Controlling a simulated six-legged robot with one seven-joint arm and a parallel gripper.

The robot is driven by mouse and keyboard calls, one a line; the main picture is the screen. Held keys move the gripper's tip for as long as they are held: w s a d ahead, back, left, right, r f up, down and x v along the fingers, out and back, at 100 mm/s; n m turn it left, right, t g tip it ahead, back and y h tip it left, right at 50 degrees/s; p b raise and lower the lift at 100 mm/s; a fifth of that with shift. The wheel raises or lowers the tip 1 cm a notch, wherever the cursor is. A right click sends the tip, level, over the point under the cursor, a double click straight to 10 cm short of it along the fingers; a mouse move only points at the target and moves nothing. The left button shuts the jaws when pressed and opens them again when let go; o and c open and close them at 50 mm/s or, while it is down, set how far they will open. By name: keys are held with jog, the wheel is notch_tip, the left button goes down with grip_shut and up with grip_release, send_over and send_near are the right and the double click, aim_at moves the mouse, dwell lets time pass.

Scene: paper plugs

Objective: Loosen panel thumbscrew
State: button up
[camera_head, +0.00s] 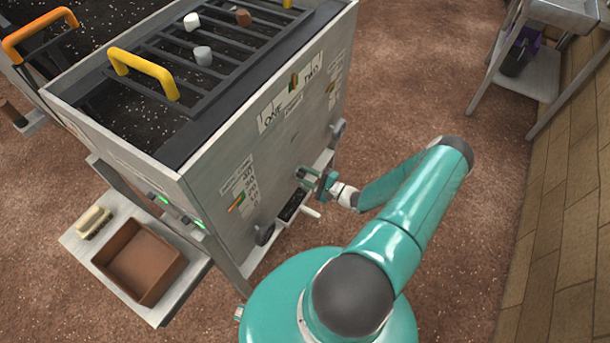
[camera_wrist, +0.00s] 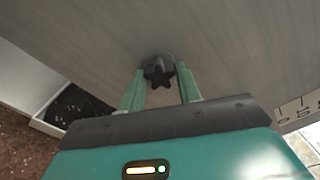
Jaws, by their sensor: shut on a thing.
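The panel thumbscrew (camera_wrist: 159,72) is a dark, lobed knob on the grey metal panel (camera_wrist: 215,45). In the wrist view it sits between the fingertips of my gripper (camera_wrist: 160,78), which is shut on it. In the head view my gripper (camera_head: 318,181) reaches the front panel of the grey machine (camera_head: 290,140) from the right, low on its face. The fingers and wrist hide most of the thumbscrew there.
A small tray with dark contents (camera_head: 291,207) juts out below my gripper. Dark round knobs sit on the panel at upper right (camera_head: 337,133) and lower left (camera_head: 264,235). A brown box (camera_head: 140,262) stands on a side shelf. Open floor lies to the right.

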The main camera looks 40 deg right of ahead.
aim_at(305, 175)
jog(key=n, duration=1.4)
jog(key=shift+s+n, duration=0.1)
jog(key=shift+n, duration=0.3)
jog(key=o, duration=0.9)
jog(key=shift+o, duration=0.2)
jog(key=shift+d, duration=0.1)
jog(key=shift+v, duration=1.95)
